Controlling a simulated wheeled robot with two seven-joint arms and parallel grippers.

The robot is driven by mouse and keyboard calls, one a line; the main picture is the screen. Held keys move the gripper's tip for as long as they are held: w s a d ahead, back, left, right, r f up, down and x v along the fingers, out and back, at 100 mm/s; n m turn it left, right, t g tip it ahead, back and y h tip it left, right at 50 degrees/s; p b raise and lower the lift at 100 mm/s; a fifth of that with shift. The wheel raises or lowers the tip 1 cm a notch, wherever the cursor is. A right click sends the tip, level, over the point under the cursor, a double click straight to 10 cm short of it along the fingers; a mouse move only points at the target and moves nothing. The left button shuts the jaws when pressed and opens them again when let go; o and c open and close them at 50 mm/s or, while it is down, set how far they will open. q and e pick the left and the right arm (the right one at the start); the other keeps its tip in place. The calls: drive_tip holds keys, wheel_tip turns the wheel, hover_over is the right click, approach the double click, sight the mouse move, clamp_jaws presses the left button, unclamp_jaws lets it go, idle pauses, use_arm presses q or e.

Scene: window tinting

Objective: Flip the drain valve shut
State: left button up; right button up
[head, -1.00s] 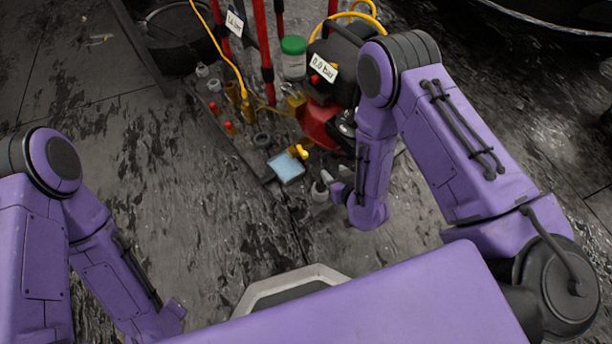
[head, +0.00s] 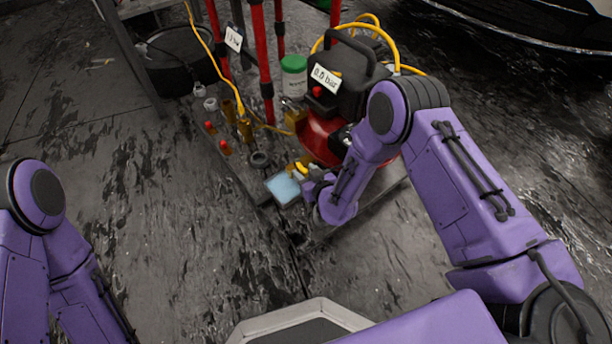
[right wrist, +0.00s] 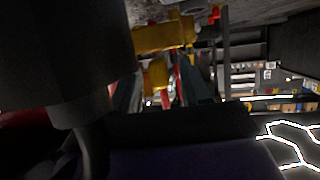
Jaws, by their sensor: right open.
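The drain valve (head: 301,167) shows as a small yellow fitting low at the front of the red compressor tank (head: 322,140). My right gripper (head: 307,186) is down beside it, close to the floor. In the right wrist view yellow valve parts (right wrist: 157,74) appear between or just beyond the open fingers of my right gripper (right wrist: 166,92); I cannot tell whether they touch. The lever's exact position is hard to make out. My left arm is at the left edge of the head view, with its gripper out of frame.
A pale blue pad (head: 283,188) lies just left of the right gripper. Small brass and red-tipped fittings (head: 225,147), a green-lidded jar (head: 293,76) and red posts (head: 262,65) stand behind. A yellow hose (head: 208,55) runs among them. The floor at front left is clear.

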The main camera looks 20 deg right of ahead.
clamp_jaws()
drive_tip(key=shift+d+r+n+y, duration=0.15)
drive_tip(key=shift+d+n+y, duration=0.15)
drive_tip(key=shift+n+y, duration=0.1)
use_arm(q)
drive_tip(key=shift+w+r+n+t+p, duration=0.3)
drive_tip(key=shift+w+t+p, duration=0.1)
drive_tip(key=shift+w, duration=0.05)
use_arm(e)
drive_tip(key=shift+w+d+n+g+y, duration=0.1)
drive_tip(key=shift+d+n+g+y, duration=0.3)
drive_tip(key=shift+n+y, duration=0.45)
unclamp_jaws()
use_arm(q)
drive_tip(key=shift+r, duration=0.1)
